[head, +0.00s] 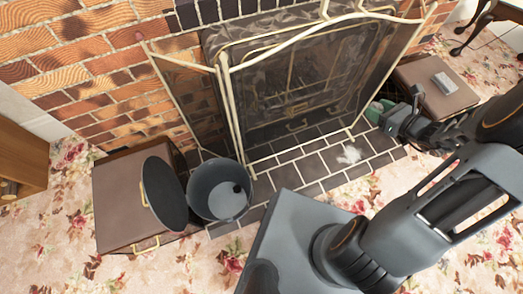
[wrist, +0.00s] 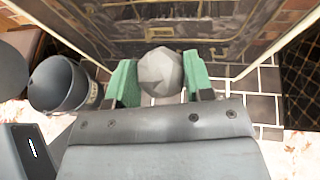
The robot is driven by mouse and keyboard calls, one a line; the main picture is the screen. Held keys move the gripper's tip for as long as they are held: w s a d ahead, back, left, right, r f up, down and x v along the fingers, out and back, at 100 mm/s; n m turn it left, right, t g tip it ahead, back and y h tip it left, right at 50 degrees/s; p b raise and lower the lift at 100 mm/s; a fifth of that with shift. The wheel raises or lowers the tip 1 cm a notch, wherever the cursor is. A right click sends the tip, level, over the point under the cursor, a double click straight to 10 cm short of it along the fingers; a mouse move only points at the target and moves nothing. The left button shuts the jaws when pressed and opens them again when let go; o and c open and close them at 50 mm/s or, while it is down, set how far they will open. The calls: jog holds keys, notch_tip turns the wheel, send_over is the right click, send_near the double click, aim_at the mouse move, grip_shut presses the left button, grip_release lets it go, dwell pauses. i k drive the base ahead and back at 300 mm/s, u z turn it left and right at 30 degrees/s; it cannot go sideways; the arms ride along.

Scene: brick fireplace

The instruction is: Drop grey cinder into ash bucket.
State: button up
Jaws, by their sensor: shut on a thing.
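The grey cinder (wrist: 161,72) is a faceted lump between the green fingertips of my gripper (wrist: 160,85) in the wrist view. My gripper is shut on it. In the head view my gripper (head: 382,110) is at the right, above the hearth in front of the fire screen, and the cinder cannot be made out there. The ash bucket (head: 204,197) stands at the left of the hearth, open at the top, with a small dark lump inside. It also shows at the left in the wrist view (wrist: 50,92). My gripper is well to the right of it.
A dark round lid (head: 163,195) stands tilted against the bucket's left side, over a brown box (head: 115,190). The folding fire screen (head: 290,85) rises behind the hearth. Another brown box (head: 430,95) bears a grey block (head: 443,83).

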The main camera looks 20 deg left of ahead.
aim_at(222, 214)
jog(key=z, duration=0.55)
jog(key=k, duration=1.4)
jog(key=u, duration=1.7)
jog(key=i, duration=0.5)
jog(key=u, duration=0.1)
